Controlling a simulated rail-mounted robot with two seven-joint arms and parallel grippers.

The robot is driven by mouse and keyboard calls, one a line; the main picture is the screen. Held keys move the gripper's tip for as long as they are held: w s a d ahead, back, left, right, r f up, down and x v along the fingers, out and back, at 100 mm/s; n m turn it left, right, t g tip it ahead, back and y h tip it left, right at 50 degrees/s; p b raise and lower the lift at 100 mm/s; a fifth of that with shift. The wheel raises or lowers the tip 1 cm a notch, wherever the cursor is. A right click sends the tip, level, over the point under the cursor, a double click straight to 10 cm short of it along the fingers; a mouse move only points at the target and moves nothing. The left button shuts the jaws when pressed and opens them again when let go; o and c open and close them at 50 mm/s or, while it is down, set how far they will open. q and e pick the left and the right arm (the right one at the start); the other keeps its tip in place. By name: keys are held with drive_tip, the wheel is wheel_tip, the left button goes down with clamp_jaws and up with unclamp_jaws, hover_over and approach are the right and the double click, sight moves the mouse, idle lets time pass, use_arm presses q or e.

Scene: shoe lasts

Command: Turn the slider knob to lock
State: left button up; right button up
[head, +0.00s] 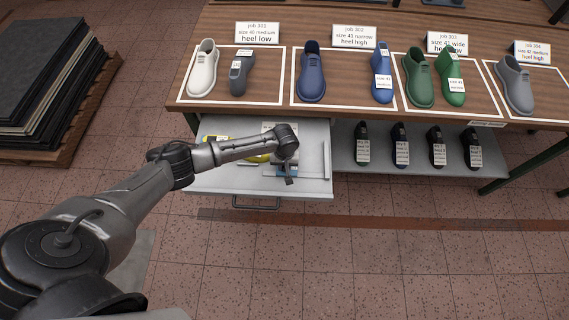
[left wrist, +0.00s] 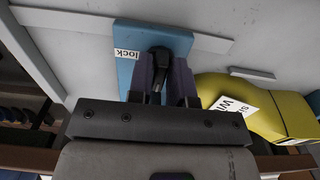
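The slider knob (left wrist: 158,54) is small and black, on a blue plate (left wrist: 126,68) with a white "lock" label (left wrist: 127,54). The blue plate also shows in the head view (head: 278,172), inside the open drawer (head: 230,182). My left gripper (left wrist: 163,72) has one finger on each side of the knob and looks closed on it. In the head view my left gripper (head: 289,178) points down over the plate and hides the knob. My right gripper is in neither view.
A yellow last (left wrist: 285,112) with a white label lies beside my left gripper in the drawer. Lasts stand on the bench top (head: 285,28) behind. Floor in front is clear.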

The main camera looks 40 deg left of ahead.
use_arm(q)
clamp_jaws()
